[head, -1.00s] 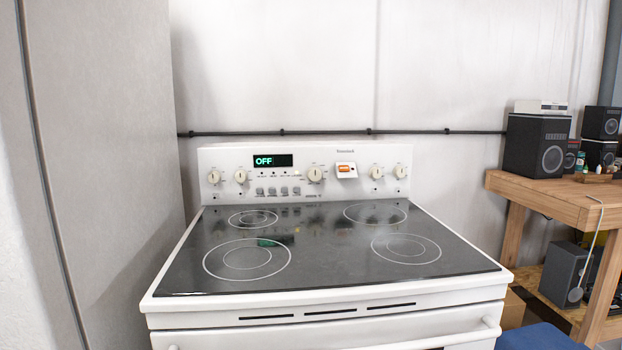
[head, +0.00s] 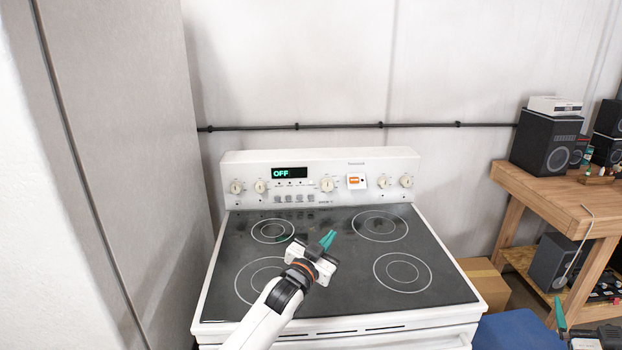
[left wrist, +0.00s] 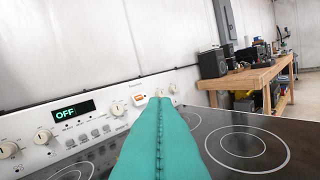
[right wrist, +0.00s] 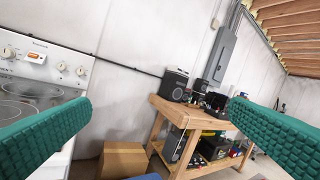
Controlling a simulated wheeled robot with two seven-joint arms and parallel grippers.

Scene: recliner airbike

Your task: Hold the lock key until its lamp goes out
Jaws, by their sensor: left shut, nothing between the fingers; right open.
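The lock key appears to be the orange key on a small white plate (head: 356,181) on the stove's back panel, right of the middle knob; its label is unreadable. It looks lit orange. It also shows in the left wrist view (left wrist: 139,98) and the right wrist view (right wrist: 37,57). My left gripper (head: 328,238) is shut and empty above the cooktop, in front of and below the key, apart from it. In the left wrist view its teal fingers (left wrist: 160,104) point toward the panel. My right gripper (right wrist: 160,115) is open and empty, off to the stove's right.
The white stove (head: 232,166) has a black glass cooktop (head: 335,290), several knobs and a display (head: 289,173) reading OFF. A tall grey panel (head: 120,150) stands close on the left. A wooden bench (head: 545,190) with speakers and a cardboard box (head: 485,280) are right.

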